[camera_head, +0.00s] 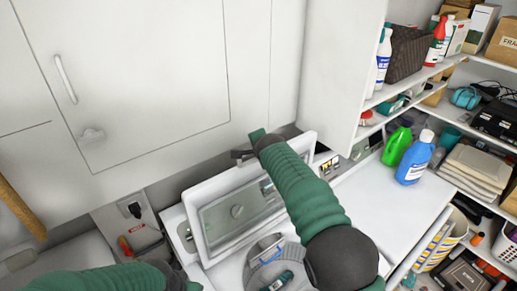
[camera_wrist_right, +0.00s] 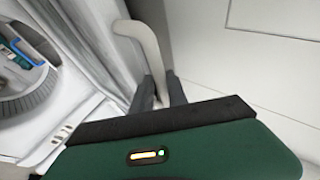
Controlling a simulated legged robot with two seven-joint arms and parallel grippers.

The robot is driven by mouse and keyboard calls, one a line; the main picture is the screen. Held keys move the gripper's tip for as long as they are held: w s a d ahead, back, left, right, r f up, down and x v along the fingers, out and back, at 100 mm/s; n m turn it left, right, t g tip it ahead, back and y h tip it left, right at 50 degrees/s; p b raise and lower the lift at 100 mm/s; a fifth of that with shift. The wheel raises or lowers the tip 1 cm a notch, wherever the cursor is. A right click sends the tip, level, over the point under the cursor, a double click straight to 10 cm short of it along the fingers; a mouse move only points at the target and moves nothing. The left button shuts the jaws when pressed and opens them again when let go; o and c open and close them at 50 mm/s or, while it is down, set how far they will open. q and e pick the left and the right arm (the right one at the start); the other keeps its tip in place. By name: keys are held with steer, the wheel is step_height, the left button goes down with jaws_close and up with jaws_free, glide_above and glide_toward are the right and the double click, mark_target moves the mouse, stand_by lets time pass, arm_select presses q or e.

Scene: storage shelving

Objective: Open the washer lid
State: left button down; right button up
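The washer (camera_head: 172,222) stands low in the middle of the head view. Its lid (camera_head: 202,225), a white frame around a clear panel, is raised and tilted up from the top. The drum opening (camera_head: 257,250) is exposed, with a blue-and-dark item (camera_head: 278,283) in it. My right gripper (camera_head: 243,154) is at the lid's upper edge, below the wall cabinet. In the right wrist view, its two dark fingers (camera_wrist_right: 161,90) lie either side of a pale curved handle (camera_wrist_right: 140,38), which appears to fill the gap. My left forearm shows at bottom left; its gripper is out of view.
A white wall cabinet (camera_head: 150,70) with a handle (camera_head: 65,78) hangs close above the lid. Right of the washer is a white counter (camera_head: 380,213) with green (camera_head: 396,147) and blue (camera_head: 415,160) bottles. Loaded shelves (camera_head: 455,62) fill the right side.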

steer(key=b+v, duration=0.8)
steer(key=v, duration=0.8)
steer(key=shift+s, duration=0.2)
steer(key=shift+r, duration=0.15)
steer(key=s+d+f+n+g+h+b, duration=0.1)
steer(key=s+d+f+n+b, duration=0.3)
steer(key=f, duration=0.6)
steer(key=s+d+f+g+b, duration=0.1)
steer(key=s+d+f+g, duration=0.15)
steer(key=d+f, duration=0.5)
steer(key=s+d+f+n+g+h+b, duration=0.1)
steer(key=s+d+f+n+b, duration=0.2)
steer(key=f, duration=0.8)
steer(key=s+d+f+n+g+b, duration=0.1)
steer(key=s+d+f+n+b, duration=0.1)
steer(key=s+f, duration=0.7)
steer(key=s+d+f+n+g+b, duration=0.2)
steer(key=s+d+f+n, duration=0.1)
steer(key=s+f, duration=0.5)
steer(key=s+d, duration=0.1)
steer(key=s, duration=0.1)
steer(key=shift+s+d+f, duration=0.3)
steer(key=shift+f, duration=0.1)
